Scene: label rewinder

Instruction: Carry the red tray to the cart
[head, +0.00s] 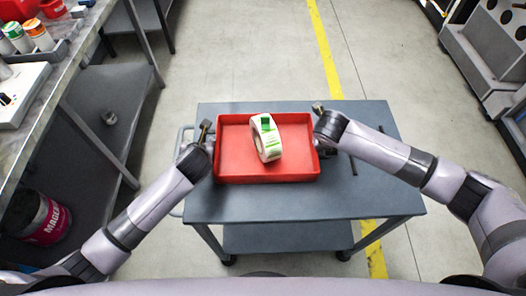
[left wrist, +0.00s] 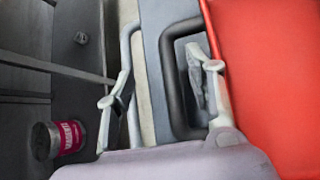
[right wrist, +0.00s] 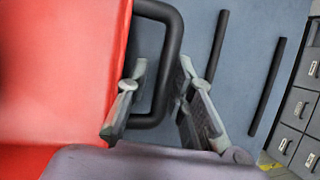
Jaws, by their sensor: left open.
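The red tray (head: 228,176) rests on the top of the grey cart (head: 300,203). A white label roll with green print (head: 267,138) stands tilted inside the tray. My left gripper (head: 207,136) is at the tray's left side. In the left wrist view, the open left gripper (left wrist: 160,92) has its fingers on either side of the dark left handle bar (left wrist: 170,80), one inside the loop. My right gripper (head: 320,132) is at the tray's right side. In the right wrist view, the right gripper (right wrist: 160,105) has its fingers astride the dark right handle (right wrist: 176,45); contact with the bar is unclear.
A workbench (head: 85,50) with bottles stands at the left, with a pink-labelled bucket (head: 45,220) below. A grey machine with drawers (head: 480,75) stands at the right. Dark bars (right wrist: 265,85) lie on the cart right of the tray. The floor (head: 240,60) beyond the cart is clear.

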